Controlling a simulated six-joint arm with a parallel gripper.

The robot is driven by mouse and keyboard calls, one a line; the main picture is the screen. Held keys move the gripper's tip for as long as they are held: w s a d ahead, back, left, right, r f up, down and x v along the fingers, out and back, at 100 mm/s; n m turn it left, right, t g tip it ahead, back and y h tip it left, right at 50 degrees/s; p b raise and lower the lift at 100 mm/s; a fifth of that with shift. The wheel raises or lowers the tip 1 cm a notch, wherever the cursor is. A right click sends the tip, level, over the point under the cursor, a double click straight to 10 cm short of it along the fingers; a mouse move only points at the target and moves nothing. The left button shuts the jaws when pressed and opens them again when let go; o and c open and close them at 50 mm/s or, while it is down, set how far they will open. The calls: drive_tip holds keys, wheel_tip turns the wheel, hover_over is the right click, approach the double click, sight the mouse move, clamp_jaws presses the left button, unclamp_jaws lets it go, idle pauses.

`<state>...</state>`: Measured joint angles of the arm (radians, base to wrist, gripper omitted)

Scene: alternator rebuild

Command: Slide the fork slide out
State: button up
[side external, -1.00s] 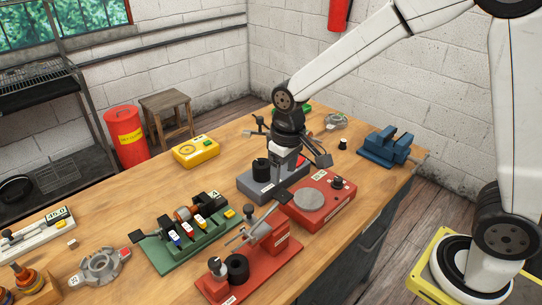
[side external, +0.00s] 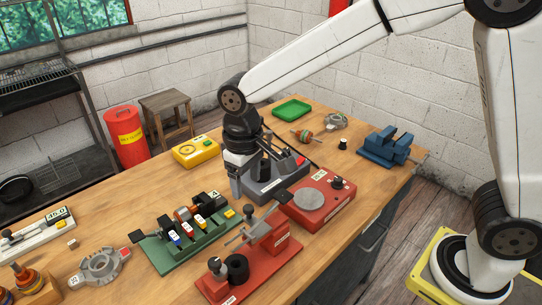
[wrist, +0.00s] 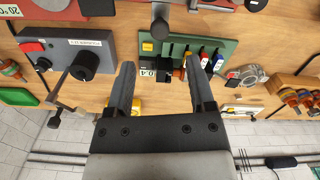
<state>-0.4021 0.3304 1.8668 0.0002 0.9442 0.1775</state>
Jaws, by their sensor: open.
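My gripper (side external: 236,186) points down between the grey puller station and the green rack. In the wrist view my gripper (wrist: 160,64) has its two fingers wide apart with nothing held between them. The grey puller station (wrist: 120,42) has a black round knob (wrist: 84,66), a red button (wrist: 33,47) and a rod with a handle (wrist: 57,110). It also shows in the side view (side external: 275,189), partly behind my wrist. I cannot tell for certain which part is the fork slide.
The green rack (side external: 172,263) with coloured, labelled parts stands left of my gripper. Red stations (side external: 318,207) (side external: 272,254) stand to the right and front. A yellow device (side external: 195,151), a green tray (side external: 292,109) and a blue vise (side external: 386,148) stand farther back.

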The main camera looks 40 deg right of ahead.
sight(248, 207)
drive_tip(key=shift+f, duration=3.15)
drive_tip(key=shift+c, duration=0.2)
clamp_jaws()
